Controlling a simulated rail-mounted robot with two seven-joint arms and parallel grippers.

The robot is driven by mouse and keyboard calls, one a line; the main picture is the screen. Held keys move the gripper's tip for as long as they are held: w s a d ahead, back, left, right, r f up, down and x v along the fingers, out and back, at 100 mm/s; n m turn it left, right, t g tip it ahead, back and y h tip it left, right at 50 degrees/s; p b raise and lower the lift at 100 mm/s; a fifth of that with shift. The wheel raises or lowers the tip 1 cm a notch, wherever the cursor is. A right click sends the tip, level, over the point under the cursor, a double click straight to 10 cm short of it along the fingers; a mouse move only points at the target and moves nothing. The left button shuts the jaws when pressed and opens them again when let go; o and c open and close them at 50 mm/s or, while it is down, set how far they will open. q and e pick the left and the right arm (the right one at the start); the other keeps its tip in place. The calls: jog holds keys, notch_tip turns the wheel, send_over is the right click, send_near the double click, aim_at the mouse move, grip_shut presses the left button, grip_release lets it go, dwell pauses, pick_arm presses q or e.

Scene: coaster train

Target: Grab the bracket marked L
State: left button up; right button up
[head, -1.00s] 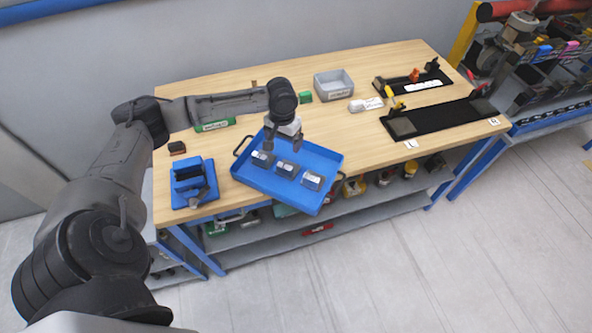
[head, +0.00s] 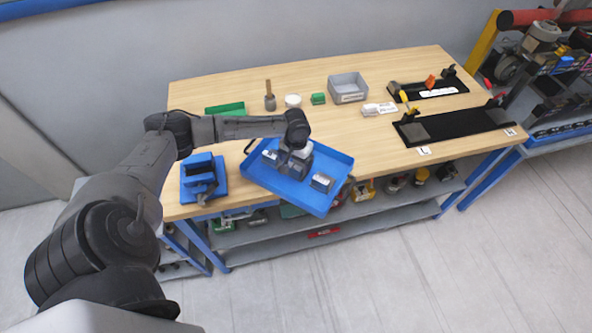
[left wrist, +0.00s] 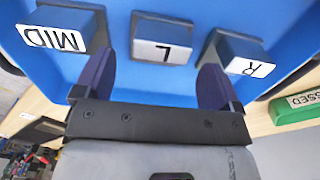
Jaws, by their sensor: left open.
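A blue tray (head: 331,159) holds three dark grey brackets with white labels. In the left wrist view the bracket marked L (left wrist: 163,40) is in the middle, the bracket marked MID (left wrist: 66,30) is left and the bracket marked R (left wrist: 240,55) is right. In the head view my left gripper (head: 293,168) is over the middle bracket and mostly hides it. In the left wrist view my left gripper (left wrist: 155,82) is open, its fingers apart on either side of the line to the L bracket. I cannot tell whether the fingers reach down beside it. My right gripper is not in view.
A blue fixture (head: 203,180) stands left of the tray. Black fixture plates (head: 455,123) lie at the right. The tray overhangs the table's front edge.

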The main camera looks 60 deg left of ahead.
pick_arm(q)
jog(key=shift+f, duration=1.55)
jog(key=shift+c, duration=0.2)
jog(key=c, duration=1.2)
jog(key=shift+c, duration=0.3)
jog(key=shift+r, duration=0.15)
